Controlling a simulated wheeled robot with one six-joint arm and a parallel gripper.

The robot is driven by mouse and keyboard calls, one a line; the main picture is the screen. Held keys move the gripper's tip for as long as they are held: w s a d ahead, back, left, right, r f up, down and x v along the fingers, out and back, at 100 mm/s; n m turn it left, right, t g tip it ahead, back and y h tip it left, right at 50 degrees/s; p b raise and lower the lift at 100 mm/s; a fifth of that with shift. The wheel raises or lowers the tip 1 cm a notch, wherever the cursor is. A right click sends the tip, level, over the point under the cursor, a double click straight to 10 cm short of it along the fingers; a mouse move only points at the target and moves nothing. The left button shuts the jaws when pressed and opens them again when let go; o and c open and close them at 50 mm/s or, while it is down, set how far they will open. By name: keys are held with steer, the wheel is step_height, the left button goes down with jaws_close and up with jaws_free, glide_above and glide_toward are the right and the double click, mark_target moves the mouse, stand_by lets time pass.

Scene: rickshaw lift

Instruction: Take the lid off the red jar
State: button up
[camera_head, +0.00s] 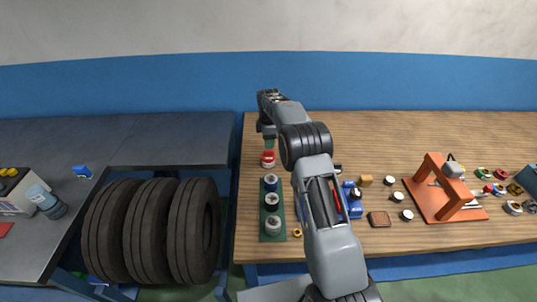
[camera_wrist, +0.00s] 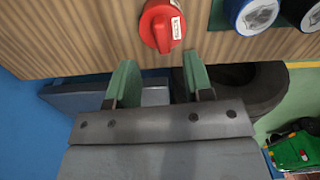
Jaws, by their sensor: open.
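The red jar (camera_head: 268,160) stands near the left edge of the wooden table, with a red top and a pale label. In the wrist view the red jar (camera_wrist: 160,26) is seen from above, with a raised red ridge across its lid and a white label at its right side. My gripper (camera_wrist: 160,80) has its two green fingers spread apart with nothing between them. The jar lies just beyond the fingertips in that view, apart from them. In the head view my gripper (camera_head: 269,139) is right behind the jar; the arm hides part of the table.
A green tray (camera_head: 272,236) with three jars, one blue-topped, stands in front of the red jar. Small parts and an orange-red frame (camera_head: 432,188) are to the right. Black tyres (camera_head: 150,230) stand left of the wooden table (camera_head: 400,125). The table's back is clear.

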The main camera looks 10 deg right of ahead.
mark_target(268, 151)
steer(key=shift+s+a+f+p, duration=0.1)
steer(key=shift+f+p, duration=0.45)
steer(key=shift+f, duration=1)
steer(key=shift+s+f+p, duration=0.1)
steer(key=shift+f+p, duration=0.4)
steer(key=shift+f, duration=1)
jaws_close()
